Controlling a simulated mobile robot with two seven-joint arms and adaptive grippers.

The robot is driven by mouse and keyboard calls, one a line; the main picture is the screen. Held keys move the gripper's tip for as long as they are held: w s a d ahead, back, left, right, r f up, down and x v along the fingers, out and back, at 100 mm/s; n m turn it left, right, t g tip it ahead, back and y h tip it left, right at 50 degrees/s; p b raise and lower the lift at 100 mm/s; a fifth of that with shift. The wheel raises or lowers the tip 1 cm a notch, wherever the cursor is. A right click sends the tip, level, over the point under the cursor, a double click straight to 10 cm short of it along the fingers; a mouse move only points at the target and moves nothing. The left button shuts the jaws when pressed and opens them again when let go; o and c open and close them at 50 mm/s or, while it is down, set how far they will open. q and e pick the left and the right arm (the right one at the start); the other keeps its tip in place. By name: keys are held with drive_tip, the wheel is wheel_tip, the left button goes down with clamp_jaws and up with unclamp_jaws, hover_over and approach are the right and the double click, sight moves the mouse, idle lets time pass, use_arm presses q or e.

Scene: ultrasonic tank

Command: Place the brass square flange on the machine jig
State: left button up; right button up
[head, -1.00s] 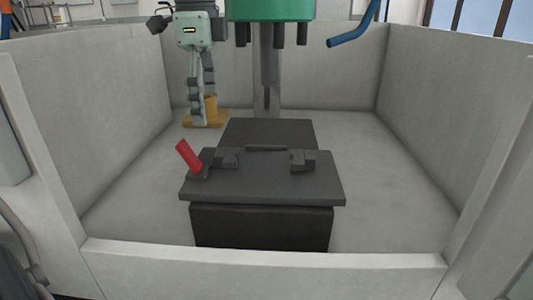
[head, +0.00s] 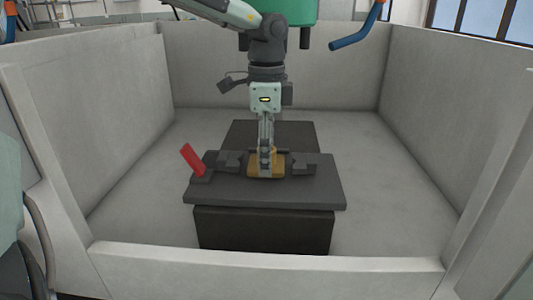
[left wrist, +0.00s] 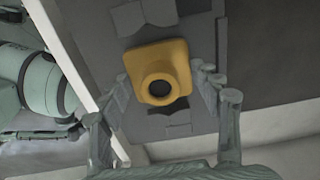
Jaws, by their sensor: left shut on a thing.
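The brass square flange (head: 254,168), a yellow square plate with a round hollow boss, is at the dark grey machine jig (head: 265,193). It sits between the jig's two raised blocks; whether it touches the plate or hangs just above it I cannot tell. My left gripper (head: 266,153) points down from above and is shut on the flange. In the left wrist view the flange (left wrist: 142,58) lies between the two fingers, its bore facing the camera, over the jig blocks. My right gripper is not in view.
A red lever (head: 193,158) stands tilted at the jig's left end. A green machine head (head: 303,12) and a blue hose (head: 355,32) hang above. Pale tank walls (head: 450,110) enclose the jig. The floor either side is clear.

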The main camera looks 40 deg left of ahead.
use_arm(q)
drive_tip(key=shift+f, duration=0.4)
drive_tip(key=o, duration=1.8)
drive_tip(key=shift+o, duration=0.2)
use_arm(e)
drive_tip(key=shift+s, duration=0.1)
